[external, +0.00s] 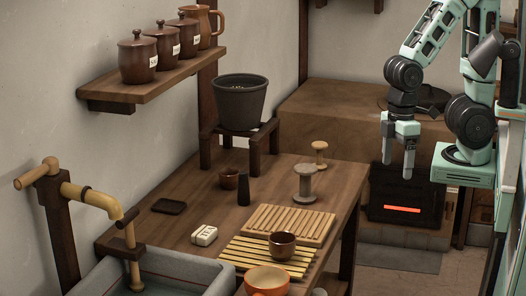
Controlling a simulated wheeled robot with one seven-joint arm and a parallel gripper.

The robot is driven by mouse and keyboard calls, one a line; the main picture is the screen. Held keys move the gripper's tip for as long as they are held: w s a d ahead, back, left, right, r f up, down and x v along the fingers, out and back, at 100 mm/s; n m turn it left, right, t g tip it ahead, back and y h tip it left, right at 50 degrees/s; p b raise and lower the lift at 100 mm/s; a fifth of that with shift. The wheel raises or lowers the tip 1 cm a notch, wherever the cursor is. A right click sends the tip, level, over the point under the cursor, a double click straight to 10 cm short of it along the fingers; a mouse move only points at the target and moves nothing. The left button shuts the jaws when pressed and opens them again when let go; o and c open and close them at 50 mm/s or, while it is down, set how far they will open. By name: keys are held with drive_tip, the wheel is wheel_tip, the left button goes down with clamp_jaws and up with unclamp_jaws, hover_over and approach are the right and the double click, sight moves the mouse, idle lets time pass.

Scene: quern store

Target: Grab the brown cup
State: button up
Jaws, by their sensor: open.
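A dark brown cup (283,246) sits upright on the yellow slatted mat (243,262) near the front of the wooden table. A smaller brown cup (228,179) stands farther back on the same table, beside a dark cylinder. An orange-brown mug (214,22) with a handle stands at the right end of the wall shelf. My gripper (398,157) hangs pointing down at the upper right, past the table's right edge and well apart from all of these cups. Its two fingers are apart with nothing seen between them.
An orange bowl (267,282) stands just in front of the dark brown cup. A ridged wooden board (290,225) lies behind it. A wooden spool (305,183), the dark cylinder (243,190) and a white block (204,235) also stand on the table (180,187). A grey sink (170,272) is at front left.

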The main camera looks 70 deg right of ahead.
drive_tip(key=shift+o, duration=0.3)
drive_tip(key=w+a+f+n+t+p, duration=0.1)
drive_tip(key=w+p, duration=0.1)
drive_tip(key=w, duration=0.4)
drive_tip(key=w+f+n+p, duration=0.1)
drive_tip(key=w+n+p, duration=0.15)
drive_tip(key=w, duration=0.35)
drive_tip(key=n+y+p, duration=0.3)
hover_over(277, 258)
drive_tip(key=d, duration=0.4)
drive_tip(key=shift+m+t, duration=0.25)
drive_tip(key=shift+t, duration=0.05)
drive_tip(key=f, duration=1.5)
drive_tip(key=shift+s+f, duration=0.35)
drive_tip(key=shift+s, duration=0.05)
drive_tip(key=shift+a+p+x, duration=0.1)
drive_tip(key=shift+p+x, duration=0.2)
drive_tip(key=shift+x, duration=1)
drive_tip(key=shift+a+p+x, duration=0.15)
drive_tip(key=shift+p+x, duration=0.15)
drive_tip(key=shift+x, duration=1)
drive_tip(key=shift+r+y, duration=0.1)
drive_tip(key=shift+y, duration=0.2)
drive_tip(key=c, duration=1.1)
